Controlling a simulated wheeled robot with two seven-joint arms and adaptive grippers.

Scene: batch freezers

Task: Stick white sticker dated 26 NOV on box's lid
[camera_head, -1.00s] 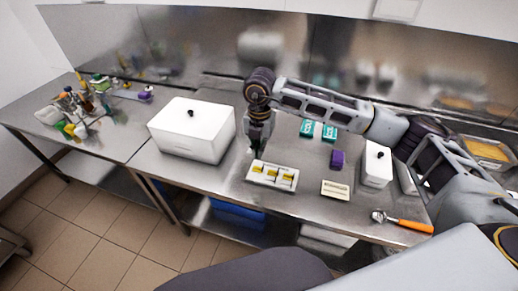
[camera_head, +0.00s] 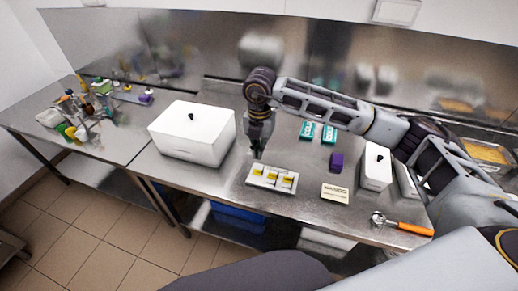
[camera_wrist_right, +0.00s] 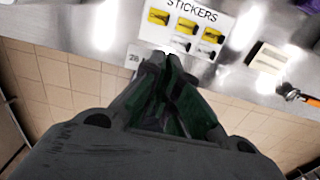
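A large white box (camera_head: 188,146) stands on the steel table, left of my right gripper, with its white lid (camera_head: 207,111) on and a black knob on top. A white sticker sheet (camera_head: 250,179), marked STICKERS in the right wrist view (camera_wrist_right: 228,32), lies flat with yellow and pale stickers. My right gripper (camera_head: 257,154) is above the table, just behind the sheet. In the right wrist view its fingertips (camera_wrist_right: 166,57) are together, with a small white sticker reading "26" (camera_wrist_right: 135,58) at their left side, apparently pinched. The rest of its text is hidden. My left gripper is out of view.
A smaller white box (camera_head: 376,172), purple block (camera_head: 336,161), teal packs (camera_head: 328,132), cream card (camera_head: 335,193) and orange-handled scoop (camera_head: 413,228) are to the right. Bottles and tools (camera_head: 80,110) crowd the left table. The front strip of table below the large box is clear.

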